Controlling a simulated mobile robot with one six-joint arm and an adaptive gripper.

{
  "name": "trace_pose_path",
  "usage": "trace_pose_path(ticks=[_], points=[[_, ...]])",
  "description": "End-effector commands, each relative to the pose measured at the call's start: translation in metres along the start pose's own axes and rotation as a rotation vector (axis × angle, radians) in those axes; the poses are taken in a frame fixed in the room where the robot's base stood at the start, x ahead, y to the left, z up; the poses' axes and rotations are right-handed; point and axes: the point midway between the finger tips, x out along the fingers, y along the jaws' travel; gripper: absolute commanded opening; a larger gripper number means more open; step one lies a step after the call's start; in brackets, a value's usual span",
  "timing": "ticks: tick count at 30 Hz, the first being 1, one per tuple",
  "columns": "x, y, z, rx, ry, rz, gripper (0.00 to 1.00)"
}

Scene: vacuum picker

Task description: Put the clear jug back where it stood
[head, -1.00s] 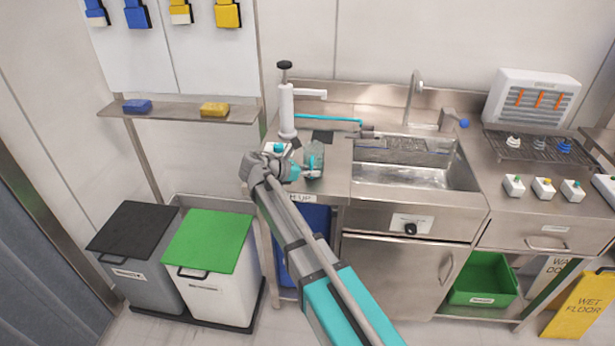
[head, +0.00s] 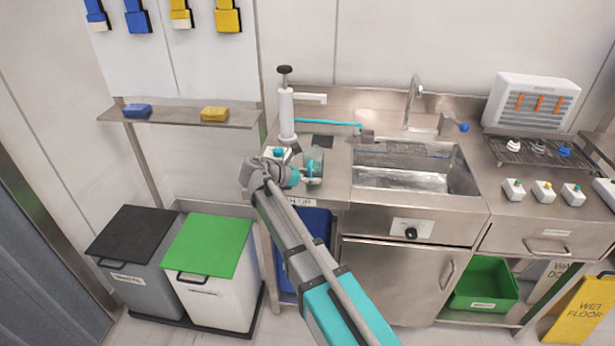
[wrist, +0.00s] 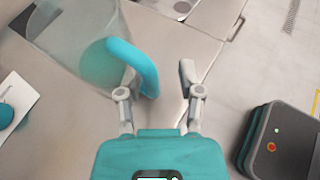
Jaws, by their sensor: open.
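The clear jug (head: 315,158) stands on the steel counter left of the sink, near the front edge. In the wrist view the jug (wrist: 75,45) is at the upper left, see-through, with a teal handle (wrist: 146,66). My gripper (wrist: 158,82) is open, with nothing held between its fingers. The left finger is right at the handle, overlapping its lower end; I cannot tell whether they touch. The right finger is clear of the handle on the right. In the head view my gripper (head: 298,170) is at the jug's front left and partly hides it.
A white pump dispenser (head: 287,115) stands behind the jug. A small white box with a teal button (head: 277,153) is to its left. The sink (head: 415,175) is to the right.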

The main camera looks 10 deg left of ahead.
Motion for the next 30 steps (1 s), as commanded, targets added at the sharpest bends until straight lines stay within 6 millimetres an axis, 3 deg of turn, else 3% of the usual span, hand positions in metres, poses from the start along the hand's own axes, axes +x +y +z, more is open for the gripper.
trace_pose_path(ticks=[7,11,30], points=[[-0.003,0.000,0.003,0.000,0.000,0.001,0.48],[-0.014,0.001,0.004,-0.001,0.000,0.002,0.48],[-0.109,0.001,0.004,-0.001,0.000,0.002,0.48]])
